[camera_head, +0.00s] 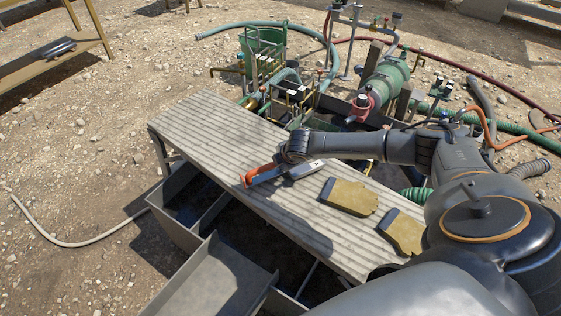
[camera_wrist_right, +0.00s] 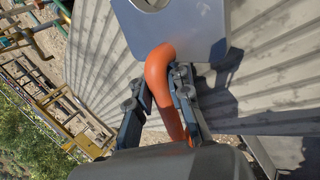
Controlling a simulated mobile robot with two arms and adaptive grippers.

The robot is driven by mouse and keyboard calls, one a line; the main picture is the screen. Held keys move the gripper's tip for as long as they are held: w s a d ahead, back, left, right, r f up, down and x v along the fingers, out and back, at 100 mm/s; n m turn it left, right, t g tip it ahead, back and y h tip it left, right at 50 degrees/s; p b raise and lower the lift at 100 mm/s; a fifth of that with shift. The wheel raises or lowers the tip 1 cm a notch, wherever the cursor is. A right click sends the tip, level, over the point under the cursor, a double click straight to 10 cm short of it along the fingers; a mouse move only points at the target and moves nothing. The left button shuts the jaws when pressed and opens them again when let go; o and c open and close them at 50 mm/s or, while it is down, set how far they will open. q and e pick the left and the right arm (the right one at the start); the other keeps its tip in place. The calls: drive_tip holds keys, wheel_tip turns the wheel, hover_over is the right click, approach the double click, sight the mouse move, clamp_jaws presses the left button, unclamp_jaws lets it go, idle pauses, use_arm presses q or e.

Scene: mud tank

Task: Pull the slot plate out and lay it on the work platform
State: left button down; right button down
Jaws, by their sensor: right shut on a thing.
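The slot plate, a flat blue-grey metal plate (camera_wrist_right: 190,30) with an orange curved handle (camera_wrist_right: 160,75), shows in the right wrist view. The plate casts a shadow close by on the ribbed surface. I cannot tell whether it touches the platform. My left gripper is not in view.
The platform's left end is clear.

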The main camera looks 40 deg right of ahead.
drive_tip(key=c, duration=1.2)
unclamp_jaws()
drive_tip(key=shift+w+r, duration=0.1)
drive_tip(key=shift+r, duration=0.1)
drive_tip(key=shift+o, duration=0.2)
drive_tip(key=shift+s+f, duration=0.2)
drive_tip(key=shift+s, duration=0.05)
drive_tip(key=v, duration=1.2)
drive_tip(key=shift+r, duration=0.2)
drive_tip(key=shift+w, duration=0.15)
